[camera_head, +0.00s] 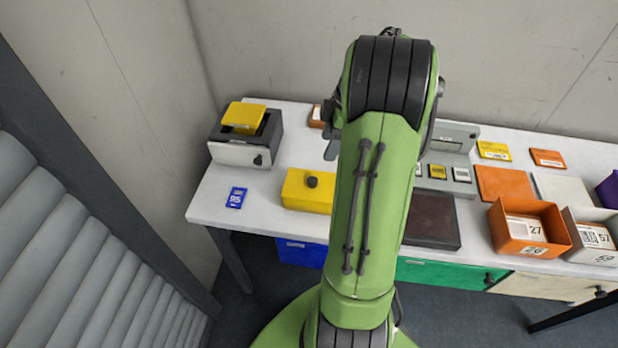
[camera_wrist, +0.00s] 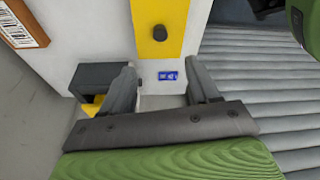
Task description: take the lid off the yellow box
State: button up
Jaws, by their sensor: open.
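The yellow box (camera_head: 300,195) stands closed on the white table, left of my arm, with a dark round knob (camera_head: 312,182) on its lid. The arm hides the box's right end. In the wrist view the yellow box (camera_wrist: 172,14) is at the top middle, with its knob (camera_wrist: 160,33) beyond my fingertips. My gripper (camera_wrist: 161,64) is open, with nothing between its fingers, apart from the box. In the head view my gripper is mostly hidden behind the arm; only dark parts show at its left.
A dark device (camera_head: 240,152) with a yellow block (camera_head: 243,117) stands at the table's left end. A blue card (camera_head: 236,197) lies in front of it. An orange bin (camera_head: 553,230) and grey bin (camera_head: 578,238) stand at the right. Bare tabletop (camera_head: 215,190) surrounds the blue card.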

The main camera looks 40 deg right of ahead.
aim_at(313, 179)
jog(key=b+x, duration=0.3)
jog(key=x, duration=1.1)
jog(key=shift+s, duration=0.15)
jog(key=shift+r, duration=0.1)
grip_shut()
